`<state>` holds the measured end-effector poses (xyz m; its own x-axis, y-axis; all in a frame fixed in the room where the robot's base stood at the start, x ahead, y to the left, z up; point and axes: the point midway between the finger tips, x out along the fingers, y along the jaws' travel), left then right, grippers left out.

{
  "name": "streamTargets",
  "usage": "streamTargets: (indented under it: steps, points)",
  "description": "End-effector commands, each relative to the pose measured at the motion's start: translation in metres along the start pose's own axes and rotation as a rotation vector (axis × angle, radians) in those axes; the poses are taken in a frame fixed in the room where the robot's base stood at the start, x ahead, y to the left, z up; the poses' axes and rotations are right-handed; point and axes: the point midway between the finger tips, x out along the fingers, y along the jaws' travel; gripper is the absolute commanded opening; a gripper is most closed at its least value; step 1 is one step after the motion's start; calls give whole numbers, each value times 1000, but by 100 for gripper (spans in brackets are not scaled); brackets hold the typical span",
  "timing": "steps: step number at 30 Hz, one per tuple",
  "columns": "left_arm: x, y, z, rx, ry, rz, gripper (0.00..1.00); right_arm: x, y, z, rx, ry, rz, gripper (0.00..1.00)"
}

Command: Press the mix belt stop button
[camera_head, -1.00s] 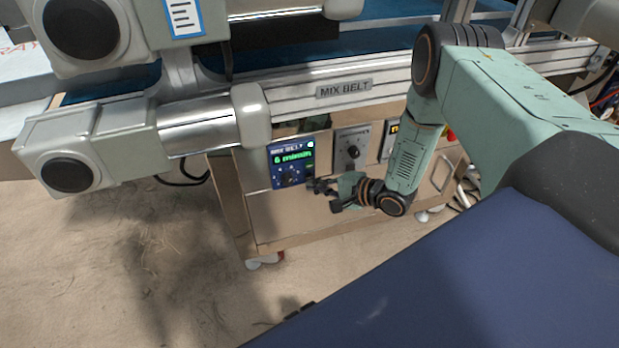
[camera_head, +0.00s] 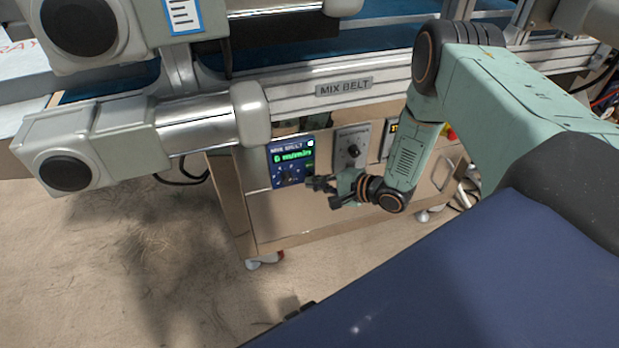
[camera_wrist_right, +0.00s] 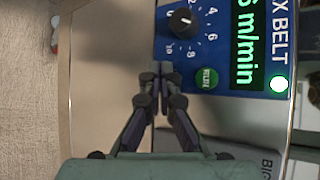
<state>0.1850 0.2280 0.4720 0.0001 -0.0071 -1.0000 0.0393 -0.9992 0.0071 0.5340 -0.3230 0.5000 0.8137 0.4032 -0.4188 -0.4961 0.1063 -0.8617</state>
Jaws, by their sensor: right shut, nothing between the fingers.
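The blue mix belt control panel (camera_head: 290,152) is set in the front of the machine, with a green lit display reading in m/min. The right wrist view shows the panel (camera_wrist_right: 222,47) turned sideways, with a black dial knob (camera_wrist_right: 182,22), a green RUN button (camera_wrist_right: 207,78) and a lit green lamp (camera_wrist_right: 279,84). I cannot make out a stop button; my fingers cover part of the panel's edge. My right gripper (camera_head: 316,190) is shut and empty at the panel's lower right corner. Its fingertips (camera_wrist_right: 155,86) appear beside the RUN button; contact cannot be told. My left gripper is not in view.
The MIX BELT label (camera_head: 344,87) is on the rail above. Grey roller housings (camera_head: 88,150) jut out at left. Floor is open at lower left.

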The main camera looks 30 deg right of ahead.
Motion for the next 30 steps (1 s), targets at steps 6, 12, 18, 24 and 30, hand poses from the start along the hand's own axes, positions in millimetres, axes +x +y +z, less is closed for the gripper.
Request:
streamTargets:
  steps: [6,12,18,24,30]
  points:
    - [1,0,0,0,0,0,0,1,-1,0,0,-1,0,0]
    - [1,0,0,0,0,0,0,2,-1,-1,0,-1,0,0]
    - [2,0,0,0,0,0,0,2,-2,-1,0,-1,0,0]
    - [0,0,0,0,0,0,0,-1,0,1,0,-1,0,0]
    - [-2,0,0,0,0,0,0,-6,3,4,1,-1,-1,0]
